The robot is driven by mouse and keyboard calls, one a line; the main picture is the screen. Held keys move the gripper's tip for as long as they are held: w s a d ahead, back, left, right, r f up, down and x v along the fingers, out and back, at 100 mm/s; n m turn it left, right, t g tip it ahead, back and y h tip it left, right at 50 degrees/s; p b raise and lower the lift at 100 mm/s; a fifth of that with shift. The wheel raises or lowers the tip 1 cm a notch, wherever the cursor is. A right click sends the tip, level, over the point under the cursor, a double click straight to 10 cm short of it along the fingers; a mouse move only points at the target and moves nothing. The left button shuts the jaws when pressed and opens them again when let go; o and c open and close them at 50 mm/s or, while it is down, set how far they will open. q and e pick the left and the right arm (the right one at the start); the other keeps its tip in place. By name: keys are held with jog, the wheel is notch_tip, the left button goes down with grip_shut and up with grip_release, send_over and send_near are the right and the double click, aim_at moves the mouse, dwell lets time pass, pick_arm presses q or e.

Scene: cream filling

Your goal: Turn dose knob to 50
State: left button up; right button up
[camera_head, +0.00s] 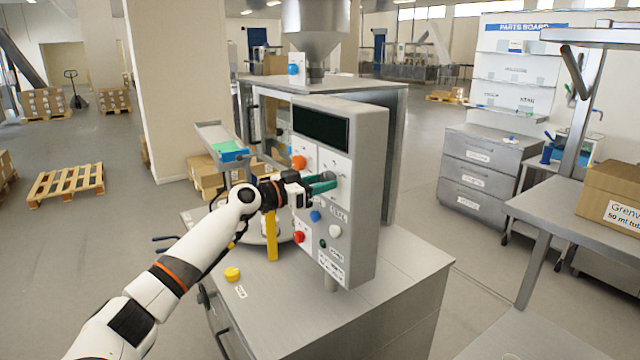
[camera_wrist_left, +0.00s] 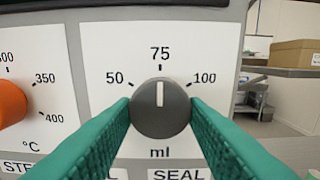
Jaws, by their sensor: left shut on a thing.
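The dose knob (camera_wrist_left: 160,108) is a round dark grey knob with a white pointer line, on a white panel marked 50, 75, 100 and "ml". In the left wrist view its pointer stands straight up at 75. My left gripper (camera_head: 326,182) has green fingers, which also show in the left wrist view (camera_wrist_left: 161,121), one on each side of the knob and shut on it. In the head view the fingers and hand partly hide the knob. My right gripper is in neither view.
An orange temperature knob (camera_wrist_left: 12,103) sits left of the dose knob; it also shows in the head view (camera_head: 299,162). Blue, red and white buttons are below on the control box (camera_head: 366,165). A yellow post (camera_head: 271,238) stands near my left wrist.

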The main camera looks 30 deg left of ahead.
pick_arm(q)
jog(key=shift+d+r+n, duration=0.1)
jog(key=shift+n, duration=5.8)
jog(key=o, duration=1)
jog(key=shift+c, duration=0.2)
jog(key=shift+s, duration=0.1)
